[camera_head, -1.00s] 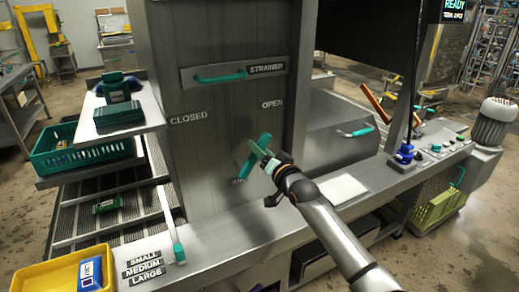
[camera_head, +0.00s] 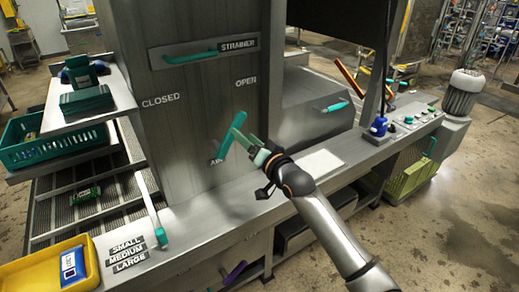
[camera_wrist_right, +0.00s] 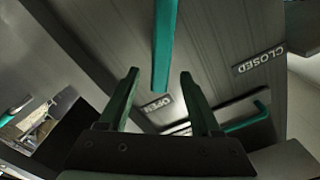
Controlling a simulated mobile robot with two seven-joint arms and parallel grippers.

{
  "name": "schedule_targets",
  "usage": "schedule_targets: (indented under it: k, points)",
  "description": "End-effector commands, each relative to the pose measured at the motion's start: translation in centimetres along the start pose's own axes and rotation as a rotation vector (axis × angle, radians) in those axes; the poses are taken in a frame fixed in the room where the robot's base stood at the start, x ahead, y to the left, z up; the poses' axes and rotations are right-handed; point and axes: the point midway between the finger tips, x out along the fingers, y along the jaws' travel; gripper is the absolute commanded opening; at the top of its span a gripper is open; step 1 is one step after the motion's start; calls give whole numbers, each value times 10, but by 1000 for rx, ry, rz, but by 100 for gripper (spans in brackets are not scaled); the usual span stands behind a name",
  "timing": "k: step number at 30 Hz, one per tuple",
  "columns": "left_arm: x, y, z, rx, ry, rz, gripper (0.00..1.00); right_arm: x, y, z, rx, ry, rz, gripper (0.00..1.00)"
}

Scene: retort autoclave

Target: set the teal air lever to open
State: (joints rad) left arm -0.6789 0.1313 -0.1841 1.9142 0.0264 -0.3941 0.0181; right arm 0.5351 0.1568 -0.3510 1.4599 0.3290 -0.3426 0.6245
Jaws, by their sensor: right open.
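The teal air lever (camera_head: 232,134) is on the grey metal front panel, above the partly hidden AIR label. It is tilted, its upper end leaning right, toward the OPEN label (camera_head: 246,82) and away from the CLOSED label (camera_head: 160,100). My right gripper (camera_head: 257,148) is open and empty, just right of the lever, with a small gap showing. In the right wrist view the lever (camera_wrist_right: 165,45) appears ahead of the open fingers (camera_wrist_right: 160,78), its near end in line with the gap between them. My left gripper is not in view.
A teal strainer handle (camera_head: 190,57) is higher on the panel. A white-armed lever (camera_head: 160,225) stands by the size labels at the left. A yellow tray (camera_head: 35,272) is at lower left. A control panel with buttons (camera_head: 408,119) is at right. The ledge below the air lever is mostly clear.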

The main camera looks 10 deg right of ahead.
Motion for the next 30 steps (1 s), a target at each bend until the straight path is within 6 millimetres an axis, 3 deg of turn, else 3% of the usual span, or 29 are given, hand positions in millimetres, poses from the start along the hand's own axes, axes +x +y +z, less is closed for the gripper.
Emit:
schedule_targets:
  k: [6, 12, 26, 30]
  points:
    - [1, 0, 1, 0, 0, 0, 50, -35, 1, 1, 0, 0, 2, 65]
    - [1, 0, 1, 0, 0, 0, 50, -57, 1, 1, 1, 0, 1, 65]
    - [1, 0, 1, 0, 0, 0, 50, -66, 0, 0, 1, -1, 2, 65]
    - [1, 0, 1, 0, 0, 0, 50, -72, 9, 15, -12, -20, 20, 65]
